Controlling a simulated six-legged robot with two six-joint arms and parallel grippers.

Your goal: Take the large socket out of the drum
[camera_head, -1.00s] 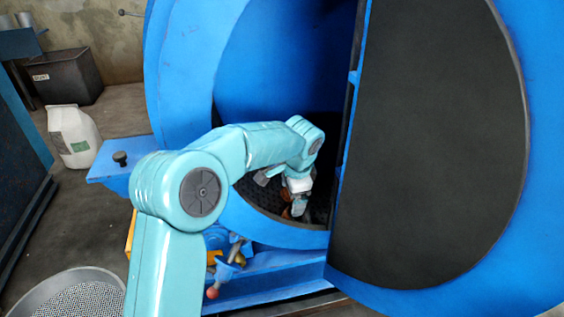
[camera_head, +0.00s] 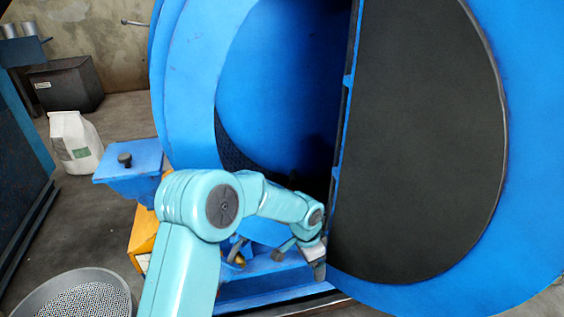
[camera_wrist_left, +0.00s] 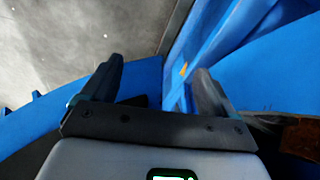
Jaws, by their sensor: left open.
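The blue drum (camera_head: 275,85) stands open, its dark inside partly in shadow. I cannot make out the large socket in either view. My left gripper (camera_head: 317,266) is in front of the drum's lower rim, beside the door's lower left edge. In the left wrist view its two fingers (camera_wrist_left: 158,78) are spread apart with nothing between them, and blue machine parts and floor show beyond. A rusty brown patch (camera_wrist_left: 301,136) shows at the right edge of that view; I cannot tell what it is. My left arm hides the lower part of the drum opening. My right gripper is not in view.
The large door with a black inner face (camera_head: 420,140) stands open right of the opening. A blue ledge with a black knob (camera_head: 127,165) is left of the drum. A round mesh basket (camera_head: 75,298) is at the lower left. A white bag (camera_head: 75,143) stands behind.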

